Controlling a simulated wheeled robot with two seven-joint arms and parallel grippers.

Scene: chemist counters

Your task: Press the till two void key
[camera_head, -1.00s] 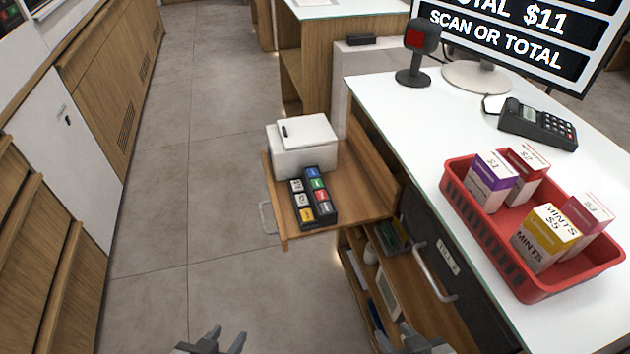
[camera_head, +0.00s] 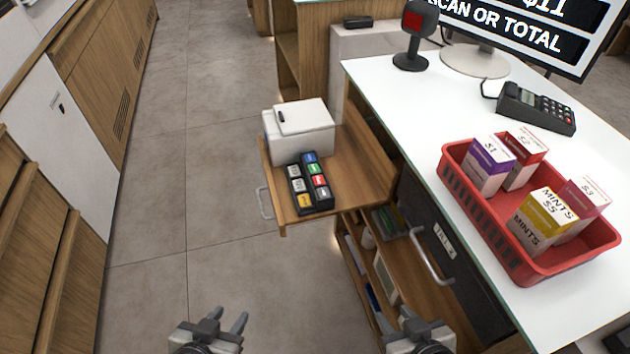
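A small black keypad (camera_head: 323,205) lies on a pulled-out wooden shelf beside the counter, next to a white printer. It has two columns of coloured keys: blue, green and red ones on the right, pale ones and a yellow one on the left. The key lettering is too small to read, so I cannot tell which is void. A till label (camera_head: 444,241) is on the dark drawer front nearby. My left gripper (camera_head: 229,319) is open and empty at the bottom, below and left of the keypad. My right gripper (camera_head: 397,320) looks open and empty, below and right of it.
The white printer (camera_head: 305,145) stands behind the keypad on the wooden shelf (camera_head: 365,175). The white counter (camera_head: 405,110) at right holds a red basket (camera_head: 480,215) of boxes, a card terminal (camera_head: 537,108), a scanner and a screen. Open floor lies left of the shelf.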

